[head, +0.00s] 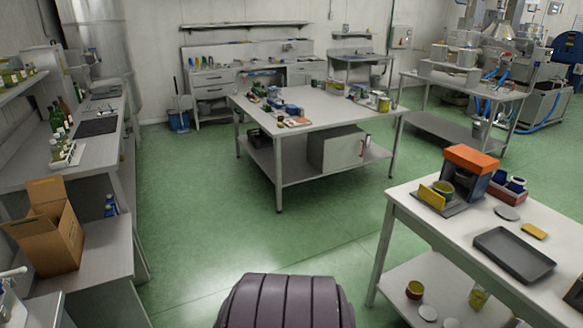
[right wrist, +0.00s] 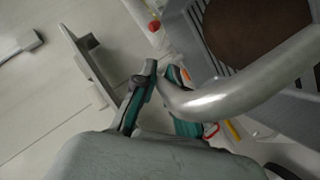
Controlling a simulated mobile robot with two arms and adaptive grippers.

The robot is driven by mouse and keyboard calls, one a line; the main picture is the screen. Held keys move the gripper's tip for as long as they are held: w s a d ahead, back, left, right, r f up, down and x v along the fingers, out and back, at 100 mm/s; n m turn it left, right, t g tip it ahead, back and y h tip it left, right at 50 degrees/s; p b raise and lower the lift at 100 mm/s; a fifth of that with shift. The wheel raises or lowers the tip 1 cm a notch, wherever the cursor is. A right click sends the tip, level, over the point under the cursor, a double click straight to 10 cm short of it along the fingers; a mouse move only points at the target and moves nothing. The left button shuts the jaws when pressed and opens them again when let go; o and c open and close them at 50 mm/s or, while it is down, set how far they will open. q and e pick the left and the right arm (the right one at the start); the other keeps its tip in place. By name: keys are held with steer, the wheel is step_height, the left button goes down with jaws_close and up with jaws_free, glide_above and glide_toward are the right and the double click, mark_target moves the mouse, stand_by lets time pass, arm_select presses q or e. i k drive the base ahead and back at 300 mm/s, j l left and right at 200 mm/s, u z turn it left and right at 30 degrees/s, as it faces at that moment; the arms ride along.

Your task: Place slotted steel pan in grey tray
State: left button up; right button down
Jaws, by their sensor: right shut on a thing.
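The grey tray (head: 515,255) lies on the white table at the right of the head view, and its floor looks empty. In the right wrist view my right gripper (right wrist: 162,72) is shut on a shiny curved steel handle. The handle appears to belong to the slotted steel pan (right wrist: 240,98), whose grey slotted part reaches to the upper right. A brown round surface shows within that part; I cannot tell what it is. The fingers hide the gripped end of the handle. My left gripper is in neither view. A grey piece at the head view's right edge is too cut off to name.
On the white table (head: 440,219), an orange-topped machine (head: 470,168), a red box with blue cups (head: 508,190), a grey disc (head: 506,213) and a yellow block (head: 534,231) stand behind the tray. Cups stand on its lower shelf. Green floor is open left of it.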

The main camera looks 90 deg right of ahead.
mark_target(511, 254)
steer(key=k+l+z, duration=0.2)
steer(key=k+z, duration=0.2)
steer(key=k+l+z, duration=0.3)
steer(key=z, duration=0.15)
steer(key=k+l+z, duration=0.65)
steer(key=l+z, duration=0.2)
steer(key=l, duration=0.15)
steer(key=k+l+z, duration=0.15)
steer(key=l+z, duration=0.25)
steer(key=l, duration=0.15)
